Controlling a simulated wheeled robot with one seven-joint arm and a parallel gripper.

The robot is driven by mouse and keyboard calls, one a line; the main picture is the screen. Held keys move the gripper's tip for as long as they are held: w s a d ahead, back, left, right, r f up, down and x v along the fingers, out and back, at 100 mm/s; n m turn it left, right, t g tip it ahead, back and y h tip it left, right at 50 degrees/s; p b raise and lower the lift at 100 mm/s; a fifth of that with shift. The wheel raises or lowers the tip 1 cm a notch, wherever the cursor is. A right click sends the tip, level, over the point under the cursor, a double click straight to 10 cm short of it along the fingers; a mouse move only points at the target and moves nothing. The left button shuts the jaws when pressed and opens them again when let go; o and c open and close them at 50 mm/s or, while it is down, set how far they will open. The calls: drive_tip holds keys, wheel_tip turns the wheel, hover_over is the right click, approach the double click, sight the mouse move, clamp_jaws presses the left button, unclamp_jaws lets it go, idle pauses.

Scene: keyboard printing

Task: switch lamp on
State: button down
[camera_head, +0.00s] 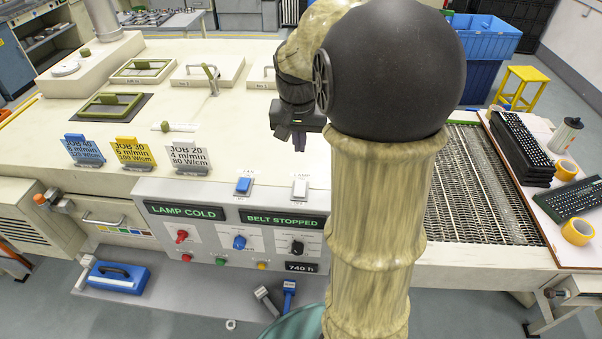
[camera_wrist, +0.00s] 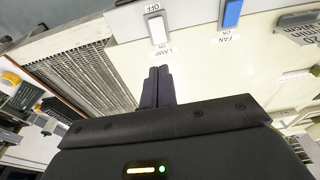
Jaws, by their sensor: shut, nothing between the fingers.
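The white lamp rocker switch (camera_head: 300,188) sits on top of the grey control panel, right of the blue fan switch (camera_head: 243,186). In the wrist view the lamp switch (camera_wrist: 157,27) has OFF at its far end and ON and LAMP at its near end. I cannot tell which way it is tipped. My gripper (camera_head: 299,143) is shut and empty, above and behind the lamp switch in the head view. In the wrist view its fingertips (camera_wrist: 159,70) point toward the LAMP label, apart from the switch. The panel display (camera_head: 184,212) reads LAMP COLD.
A second display (camera_head: 282,219) reads BELT STOPPED. Red, blue and black knobs line the panel front. Job cards (camera_head: 134,152) stand left of the switches. A mesh belt (camera_head: 480,190) lies to the right, beyond my arm. Keyboards (camera_head: 522,145) lie at far right.

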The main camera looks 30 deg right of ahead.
sight(301, 181)
drive_tip(key=f+p, duration=0.1)
drive_tip(key=f, duration=0.3)
drive_tip(key=w+f+p, duration=0.1)
drive_tip(key=f, duration=0.3)
drive_tip(key=d+f+p, duration=0.1)
drive_tip(key=f+p, duration=0.1)
drive_tip(key=f, duration=0.2)
drive_tip(key=shift+w+d+f, duration=0.1)
drive_tip(key=shift+w+f, duration=0.1)
drive_tip(key=shift+w, duration=0.2)
drive_tip(key=shift+f, duration=0.1)
drive_tip(key=shift+w+d+f+b, duration=0.1)
drive_tip(key=shift+f+b, duration=0.3)
drive_tip(key=shift+r, duration=0.15)
drive_tip(key=shift+s+a+r, duration=0.25)
drive_tip(key=shift+s+a, duration=0.2)
drive_tip(key=shift+s, duration=0.2)
